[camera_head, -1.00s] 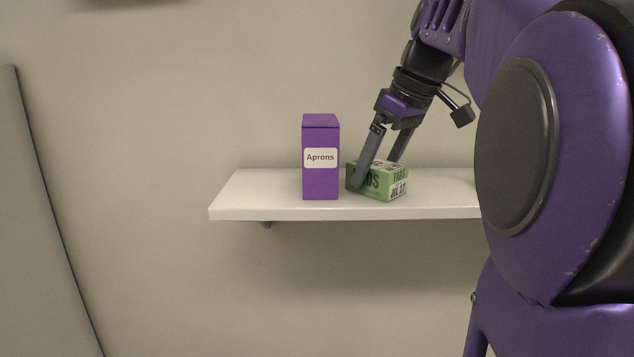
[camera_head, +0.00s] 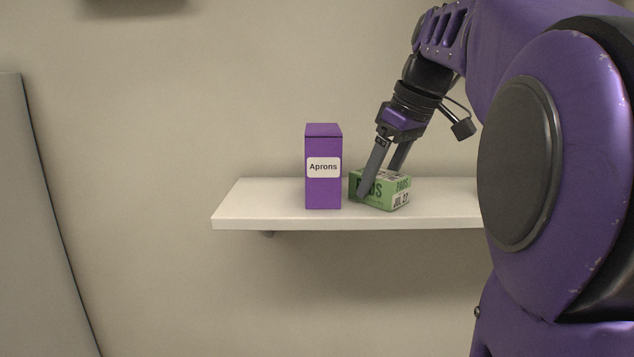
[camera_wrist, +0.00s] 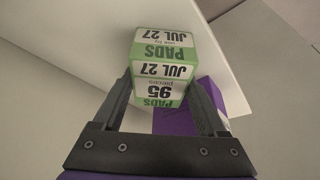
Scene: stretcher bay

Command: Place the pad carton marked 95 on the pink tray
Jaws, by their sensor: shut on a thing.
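The green pad carton (camera_head: 395,201) sits on the white shelf (camera_head: 270,212), just right of the purple Aprons box. In the wrist view the carton (camera_wrist: 163,52) shows "PADS", "JUL 27" and "95 pieces" on its faces. My gripper (camera_head: 381,180) reaches down from the upper right with one finger on each side of the carton. It is shut on the carton, as the wrist view also shows at the two fingers (camera_wrist: 160,95). I cannot see a clear gap between carton and shelf. No pink tray shows in either view.
The purple Aprons box (camera_head: 323,190) stands upright close to the carton's left; part of it also shows behind the fingers in the wrist view (camera_wrist: 212,94). The shelf's left end is bare. A grey panel (camera_head: 35,220) stands at the far left.

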